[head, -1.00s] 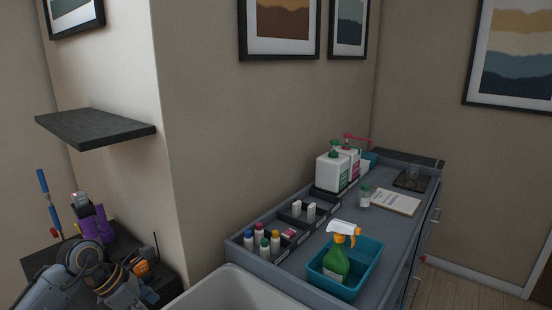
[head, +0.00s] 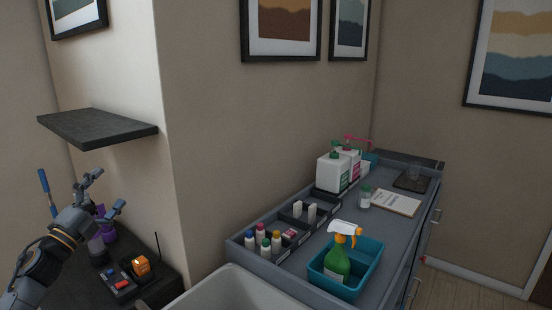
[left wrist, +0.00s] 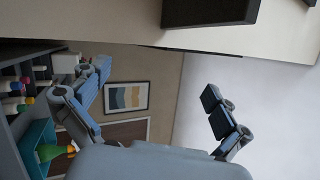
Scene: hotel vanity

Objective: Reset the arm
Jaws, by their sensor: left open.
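My left gripper (head: 106,192) is raised above the dark low table at the lower left of the head view. Its fingers are spread, with nothing between them. In the left wrist view the open fingers (left wrist: 155,108) stand wide apart, with a wall and a framed picture behind them. My right gripper is in neither view.
A dark shelf (head: 98,128) juts from the wall above my left arm. The dark table (head: 150,284) holds an orange item (head: 141,266), a purple item and a dark device with red buttons. At right, the counter (head: 395,235) holds a teal bin (head: 372,262) with a spray bottle, white jugs and small bottles.

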